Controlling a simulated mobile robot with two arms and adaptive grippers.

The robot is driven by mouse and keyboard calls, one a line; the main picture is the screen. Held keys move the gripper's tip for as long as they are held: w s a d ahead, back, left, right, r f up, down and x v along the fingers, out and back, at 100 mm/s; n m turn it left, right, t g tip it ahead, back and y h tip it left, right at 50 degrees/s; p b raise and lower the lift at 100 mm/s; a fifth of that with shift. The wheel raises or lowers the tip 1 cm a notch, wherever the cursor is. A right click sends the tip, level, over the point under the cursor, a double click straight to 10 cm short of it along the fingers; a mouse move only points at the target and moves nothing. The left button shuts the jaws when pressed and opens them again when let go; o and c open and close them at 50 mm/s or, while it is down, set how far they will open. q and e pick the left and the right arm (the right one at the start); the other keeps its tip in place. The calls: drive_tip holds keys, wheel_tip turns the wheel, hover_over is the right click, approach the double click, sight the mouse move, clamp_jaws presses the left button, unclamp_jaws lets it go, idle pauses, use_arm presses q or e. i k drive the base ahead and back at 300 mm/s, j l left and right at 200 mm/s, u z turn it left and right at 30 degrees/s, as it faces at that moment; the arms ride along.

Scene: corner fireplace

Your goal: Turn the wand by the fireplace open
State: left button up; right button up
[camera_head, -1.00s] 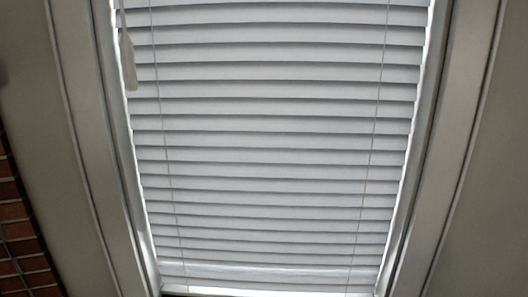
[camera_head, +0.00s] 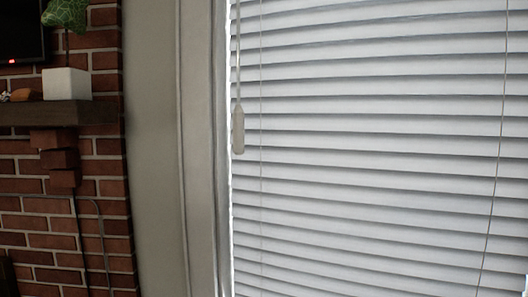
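The wand (camera_head: 238,128) hangs near the left edge of the window blind, in the upper middle of the head view. It is a thin rod with a thicker pale handle at its lower end, and it hangs upright. The blind (camera_head: 375,150) has wide white slats that look tilted nearly shut, with thin dark lines between them. The brick fireplace (camera_head: 40,220) stands at the left. Neither of my grippers shows in this view.
A dark mantel shelf (camera_head: 55,113) juts from the bricks and bears a white block-shaped pot (camera_head: 67,84) with a green plant (camera_head: 65,14) above it. A dark screen (camera_head: 20,35) is at the upper left. Pale window trim (camera_head: 200,180) stands between fireplace and blind.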

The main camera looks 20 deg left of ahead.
sight(239, 113)
drive_tip(key=k+j, duration=0.1)
drive_tip(key=j, duration=0.35)
drive_tip(key=k+j, duration=0.1)
drive_tip(key=j, duration=0.4)
drive_tip(key=k+j, duration=0.15)
drive_tip(key=j, duration=0.3)
drive_tip(key=k+j, duration=0.1)
drive_tip(key=j, duration=0.35)
